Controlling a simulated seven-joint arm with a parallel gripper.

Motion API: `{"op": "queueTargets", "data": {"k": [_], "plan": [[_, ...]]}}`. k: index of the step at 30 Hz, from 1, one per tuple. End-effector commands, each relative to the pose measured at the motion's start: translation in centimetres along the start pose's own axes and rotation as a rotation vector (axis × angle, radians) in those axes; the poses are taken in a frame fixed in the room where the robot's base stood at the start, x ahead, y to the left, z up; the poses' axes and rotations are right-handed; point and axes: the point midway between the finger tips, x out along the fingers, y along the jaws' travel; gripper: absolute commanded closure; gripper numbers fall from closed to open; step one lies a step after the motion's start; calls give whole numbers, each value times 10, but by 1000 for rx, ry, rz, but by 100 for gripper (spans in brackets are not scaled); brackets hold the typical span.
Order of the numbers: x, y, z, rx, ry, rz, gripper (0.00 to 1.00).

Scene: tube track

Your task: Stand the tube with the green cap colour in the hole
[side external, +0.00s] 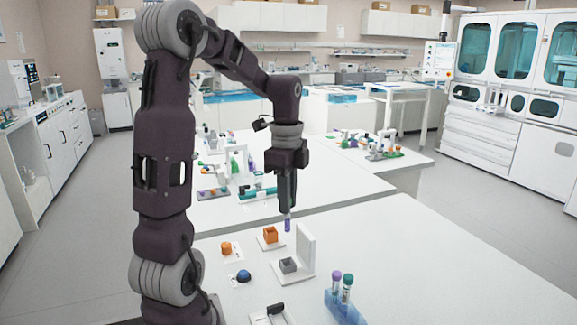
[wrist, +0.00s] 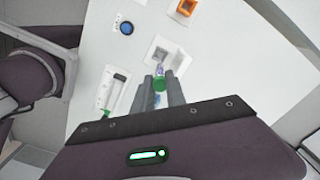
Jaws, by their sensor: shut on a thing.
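My gripper (side external: 287,208) is shut on a tube (side external: 287,225) and holds it upright above the table. Its purple lower part sticks out below the fingers. In the wrist view, a green part (wrist: 160,85) shows between the fingers, with purple beyond it. A blue rack (side external: 344,310) at the front holds a tube with a purple cap (side external: 336,276) and one with a dark green cap (side external: 347,281). A grey block with a square opening (side external: 288,265) sits on a white base with an upright plate. The held tube is above it and apart from it.
An orange open box (side external: 270,236) stands behind the grey block. An orange knob (side external: 226,248) and a blue dome (side external: 243,276) are to the left. A black-handled switch (side external: 275,309) is at the front. The white upright plate (side external: 308,250) stands close right of the grey block.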

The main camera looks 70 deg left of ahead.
Motion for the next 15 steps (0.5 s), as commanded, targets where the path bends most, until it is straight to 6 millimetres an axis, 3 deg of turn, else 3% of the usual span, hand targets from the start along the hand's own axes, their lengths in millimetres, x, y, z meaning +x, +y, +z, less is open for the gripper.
{"op": "queueTargets", "data": {"k": [3,15], "plan": [[24,0,0,0,0,2,100],[63,0,0,0,0,0,100]]}}
